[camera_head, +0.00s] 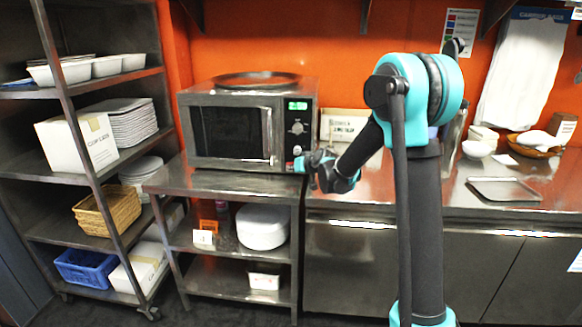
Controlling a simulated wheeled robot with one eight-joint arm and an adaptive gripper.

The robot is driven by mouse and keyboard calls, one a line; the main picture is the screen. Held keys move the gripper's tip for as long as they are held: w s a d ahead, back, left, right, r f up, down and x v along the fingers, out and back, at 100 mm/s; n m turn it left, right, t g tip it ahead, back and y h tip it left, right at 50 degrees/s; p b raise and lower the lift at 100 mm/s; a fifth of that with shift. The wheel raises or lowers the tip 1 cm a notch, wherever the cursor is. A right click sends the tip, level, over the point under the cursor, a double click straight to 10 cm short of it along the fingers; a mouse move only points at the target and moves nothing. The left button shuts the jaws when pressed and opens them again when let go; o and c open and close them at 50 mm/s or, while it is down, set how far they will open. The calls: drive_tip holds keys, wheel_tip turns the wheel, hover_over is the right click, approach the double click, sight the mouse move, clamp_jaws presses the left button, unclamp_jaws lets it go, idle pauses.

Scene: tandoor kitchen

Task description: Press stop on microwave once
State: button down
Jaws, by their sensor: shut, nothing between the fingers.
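The microwave (236,125) is a steel box with a dark door window and a vertical handle, standing on a steel side table. Its control panel (298,125) is on the right of the front, with a lit green display at the top and round knobs below. My gripper (303,164) is shut and empty at the panel's lower right corner, close to that red spot. Whether it touches the panel cannot be told. The stop button cannot be made out, and my gripper covers part of that corner.
A round dark tray (257,79) lies on top of the microwave. A steel rack (60,150) with plates, boxes and baskets stands at left. The steel counter (440,190) at right holds white bowls (476,149), a wooden bowl (535,146) and a metal tray (504,189).

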drive_tip(key=shift+s, duration=0.55)
drive_tip(key=shift+s+a, duration=0.15)
drive_tip(key=shift+s, duration=2.35)
drive_tip(key=s+d+f+m+g+h, duration=0.1)
drive_tip(key=s+d+f+g+h, duration=0.1)
drive_tip(key=s+d, duration=0.7)
drive_tip(key=s+d+f+m+g+h, duration=0.2)
drive_tip(key=s+d+f, duration=0.3)
drive_tip(key=s+d, duration=0.5)
drive_tip(key=s+d+f+m+g+h, duration=0.1)
drive_tip(key=s+d+f+h, duration=0.2)
drive_tip(key=s+d, duration=0.6)
drive_tip(key=s, duration=0.8)
drive_tip(key=shift+d+f+g, duration=0.3)
drive_tip(key=shift+f+g, duration=0.1)
drive_tip(key=c, duration=2.3)
unclamp_jaws()
